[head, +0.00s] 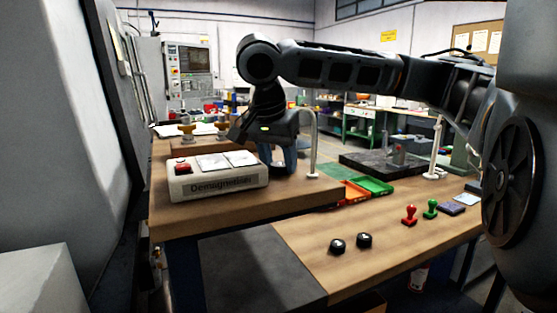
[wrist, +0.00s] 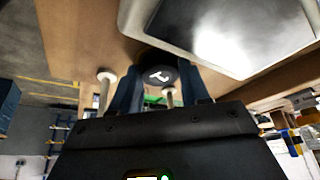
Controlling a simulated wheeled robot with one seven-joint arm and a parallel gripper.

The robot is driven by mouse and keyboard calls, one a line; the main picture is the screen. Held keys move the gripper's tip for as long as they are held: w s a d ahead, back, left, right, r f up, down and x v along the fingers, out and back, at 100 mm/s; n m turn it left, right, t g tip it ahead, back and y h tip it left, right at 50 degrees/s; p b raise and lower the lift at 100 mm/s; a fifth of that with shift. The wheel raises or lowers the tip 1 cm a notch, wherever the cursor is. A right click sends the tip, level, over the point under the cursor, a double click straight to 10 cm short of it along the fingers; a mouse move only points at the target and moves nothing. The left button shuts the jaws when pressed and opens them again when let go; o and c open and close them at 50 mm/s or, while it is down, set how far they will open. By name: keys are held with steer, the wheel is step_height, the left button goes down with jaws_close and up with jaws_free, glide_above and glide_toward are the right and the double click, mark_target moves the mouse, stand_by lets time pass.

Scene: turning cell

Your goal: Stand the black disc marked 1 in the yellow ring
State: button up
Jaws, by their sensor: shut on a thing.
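My gripper (head: 284,160) is low behind the right end of the Demagnetiser box in the head view, its fingertips partly hidden. In the wrist view my gripper (wrist: 158,78) is shut on a black disc (wrist: 159,72) with a white mark that looks like a 1. The disc sits between the two fingers. I cannot make out a yellow ring in either view.
The Demagnetiser box (head: 218,182) stands on the raised wooden board. Two other black discs (head: 337,246) (head: 364,240) lie on the front bench, marks unreadable. Red (head: 356,194) and green (head: 374,186) trays and red (head: 409,214) and green (head: 430,208) stamps are to the right.

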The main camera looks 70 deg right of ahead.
steer(key=shift+a+f, duration=0.1)
steer(key=shift+f, duration=0.45)
steer(key=o, duration=1)
steer(key=shift+f, duration=0.15)
steer(key=shift+o, duration=0.2)
steer(key=shift+s, duration=0.1)
steer(key=shift+r, duration=0.6)
steer(key=shift+w+a+r, duration=0.15)
steer(key=shift+w+r, duration=0.05)
steer(key=shift+r, duration=0.15)
steer(key=v, duration=1.1)
steer(key=shift+r+b, duration=0.3)
steer(key=shift+r, duration=0.15)
